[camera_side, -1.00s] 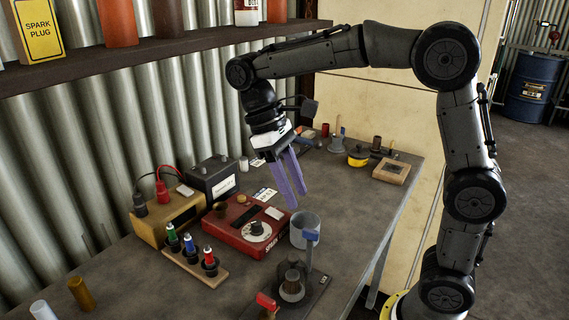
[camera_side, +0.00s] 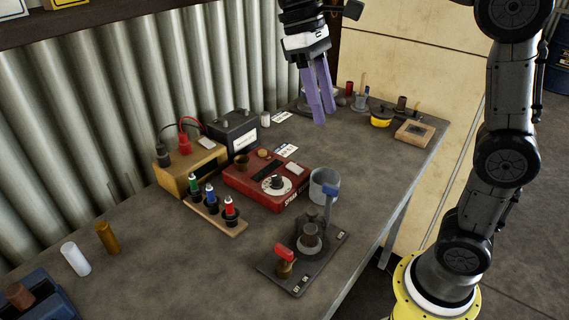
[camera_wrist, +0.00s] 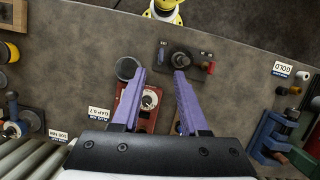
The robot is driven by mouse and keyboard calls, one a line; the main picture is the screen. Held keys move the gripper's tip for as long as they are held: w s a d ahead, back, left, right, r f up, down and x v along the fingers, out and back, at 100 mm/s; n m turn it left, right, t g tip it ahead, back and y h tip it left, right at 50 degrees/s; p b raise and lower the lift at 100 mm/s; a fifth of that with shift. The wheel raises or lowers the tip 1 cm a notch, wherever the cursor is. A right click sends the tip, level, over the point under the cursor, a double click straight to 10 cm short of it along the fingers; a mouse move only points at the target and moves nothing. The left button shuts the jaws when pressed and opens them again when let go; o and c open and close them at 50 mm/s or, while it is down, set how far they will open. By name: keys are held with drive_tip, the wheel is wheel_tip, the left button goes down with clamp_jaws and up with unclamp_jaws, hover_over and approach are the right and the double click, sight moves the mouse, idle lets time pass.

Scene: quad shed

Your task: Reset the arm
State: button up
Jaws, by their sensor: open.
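My gripper (camera_side: 319,92) has two purple fingers and hangs over the bench, high above it and empty. In the wrist view its fingers (camera_wrist: 161,80) are spread apart with nothing between them. The red tester box (camera_side: 266,180) with a white dial sits on the bench below. The dial box also shows in the wrist view (camera_wrist: 144,122), partly hidden behind the left finger. My gripper touches none of the bench items.
The grey bench (camera_side: 190,262) holds a grey cup (camera_side: 323,188), a black lever fixture (camera_side: 301,270), a wooden rack (camera_side: 217,216) with coloured plugs, a yellow meter (camera_side: 190,168) and a black battery (camera_side: 233,138). A corrugated wall (camera_side: 80,120) stands behind. Air around my gripper is clear.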

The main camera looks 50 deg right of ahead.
drive_tip(key=s+d+t, duration=0.2)
drive_tip(key=s+t, duration=0.2)
drive_tip(key=s, duration=0.6)
wheel_tip(320, 180, down, 10)
drive_tip(key=s+m+t, duration=0.1)
drive_tip(key=s+t, duration=0.1)
drive_tip(key=t, duration=0.3)
drive_tip(key=shift+s+d+f+m+y, duration=0.2)
drive_tip(key=shift+s+d+m+y, duration=0.05)
drive_tip(key=shift+d+m+y, duration=0.05)
